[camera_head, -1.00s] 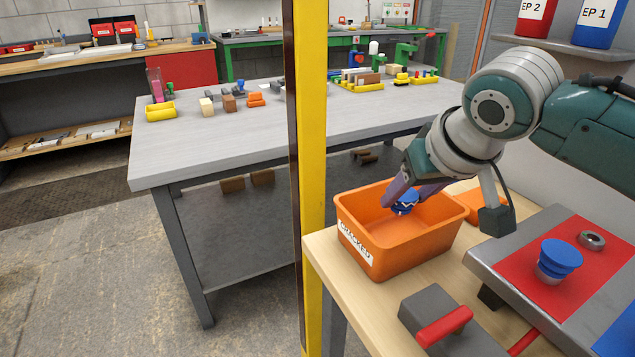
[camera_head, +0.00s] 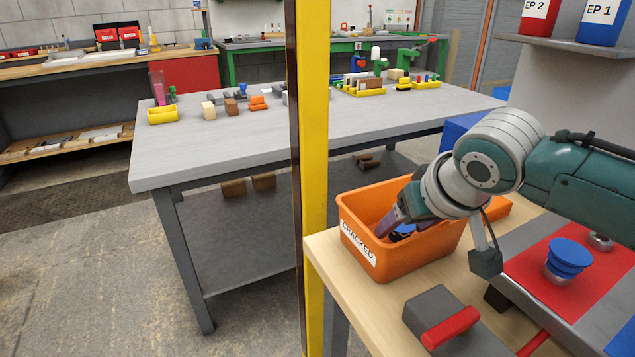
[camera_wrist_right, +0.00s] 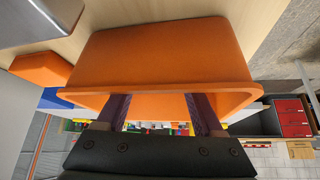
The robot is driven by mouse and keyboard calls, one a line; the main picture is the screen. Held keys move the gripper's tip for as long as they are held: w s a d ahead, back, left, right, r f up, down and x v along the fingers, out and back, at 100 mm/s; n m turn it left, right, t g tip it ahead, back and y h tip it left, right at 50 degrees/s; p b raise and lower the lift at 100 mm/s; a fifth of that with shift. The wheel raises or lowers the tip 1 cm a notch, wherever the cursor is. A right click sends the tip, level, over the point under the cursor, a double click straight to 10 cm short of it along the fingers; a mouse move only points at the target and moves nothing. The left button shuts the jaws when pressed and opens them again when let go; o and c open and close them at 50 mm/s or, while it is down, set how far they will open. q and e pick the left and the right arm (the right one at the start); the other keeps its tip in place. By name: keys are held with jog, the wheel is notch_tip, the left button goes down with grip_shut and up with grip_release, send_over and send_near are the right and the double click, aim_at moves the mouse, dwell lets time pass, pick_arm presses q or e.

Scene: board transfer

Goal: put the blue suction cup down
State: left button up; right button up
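The blue suction cup (camera_head: 402,231) is inside the orange bin (camera_head: 395,262) labelled "CRACKED"; the front wall hides its lower part. My right gripper (camera_head: 405,225) reaches down into the bin with its purple fingers on either side of the cup, and looks shut on it. I cannot tell whether the cup touches the bin floor. My left gripper is not in view.
Another blue cup-shaped part (camera_head: 568,258) and a metal ring (camera_head: 600,241) are on the red mat (camera_head: 535,282). A grey block with a red handle (camera_head: 445,318) lies before the bin. A yellow post (camera_head: 314,150) stands left of it; a grey table (camera_head: 215,140) is beyond.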

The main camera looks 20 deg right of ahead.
jog(key=shift+o, duration=0.8)
jog(key=shift+r, duration=0.3)
jog(key=p+v, duration=0.4)
jog(key=v, duration=0.8)
jog(key=s+a+f, duration=0.1)
jog(key=s+a, duration=0.1)
jog(key=s, duration=0.1)
jog(key=s+a+f+n+g, duration=0.1)
jog(key=s+a, duration=0.1)
jog(key=s, duration=0.1)
jog(key=s+a+f+n+y, duration=0.1)
jog(key=s+a+f, duration=0.1)
jog(key=s, duration=0.1)
jog(key=s+a+n+g, duration=0.2)
jog(key=s, duration=0.8)
jog(key=shift+f, duration=0.25)
jog(key=shift+a, duration=0.1)
